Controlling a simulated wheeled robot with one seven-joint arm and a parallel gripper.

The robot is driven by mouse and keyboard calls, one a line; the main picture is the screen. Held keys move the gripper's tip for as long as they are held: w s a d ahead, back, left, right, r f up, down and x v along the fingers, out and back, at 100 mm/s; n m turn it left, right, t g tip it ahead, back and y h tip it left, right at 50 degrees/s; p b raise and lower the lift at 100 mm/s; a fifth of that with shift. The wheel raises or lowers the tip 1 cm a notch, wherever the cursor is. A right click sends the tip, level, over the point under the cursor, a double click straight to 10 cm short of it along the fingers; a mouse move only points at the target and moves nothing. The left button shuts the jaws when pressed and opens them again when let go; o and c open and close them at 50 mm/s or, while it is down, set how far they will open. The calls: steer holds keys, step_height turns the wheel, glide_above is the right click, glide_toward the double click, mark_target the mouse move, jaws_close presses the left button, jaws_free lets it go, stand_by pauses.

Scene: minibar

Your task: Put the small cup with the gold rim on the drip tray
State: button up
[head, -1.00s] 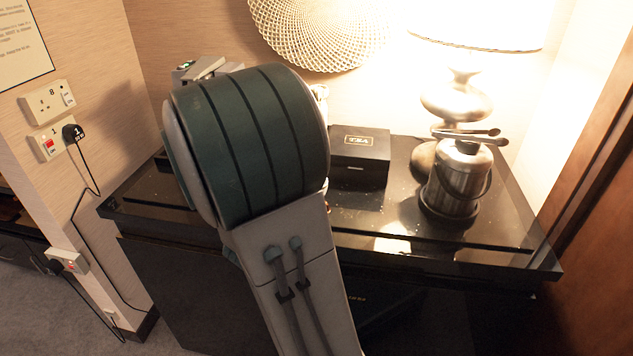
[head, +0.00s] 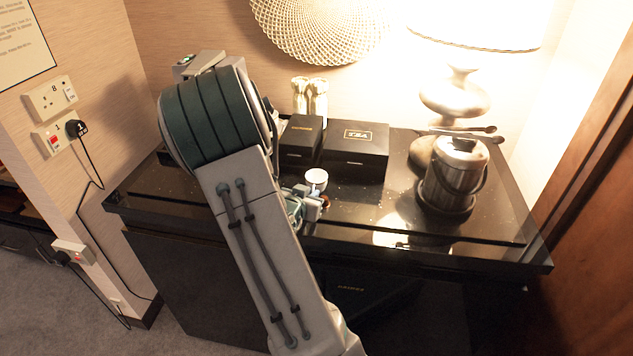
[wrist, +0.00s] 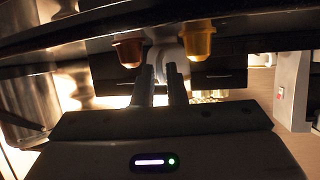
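A small white cup (head: 316,178) stands on the black counter in front of the black boxes; its gold rim cannot be made out. In the wrist view, which looks upside down, a white form that appears to be the cup (wrist: 168,52) shows just beyond my fingertips. My gripper (head: 305,204) is low over the counter, close to the cup. The drip tray is not visible; my arm covers the counter's left part.
A copper capsule (wrist: 127,52) and a gold capsule (wrist: 200,43) flank the white form closely. A tea box (head: 356,150) and a smaller black box (head: 301,140) stand behind. The ice bucket (head: 453,178) and lamp (head: 455,100) are right. The counter's front right (head: 400,220) is clear.

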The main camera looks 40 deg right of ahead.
steer(key=shift+w+d+f, duration=0.15)
steer(key=shift+d+f, duration=0.05)
steer(key=shift+d, duration=0.15)
jaws_close()
steer(key=shift+r, duration=0.1)
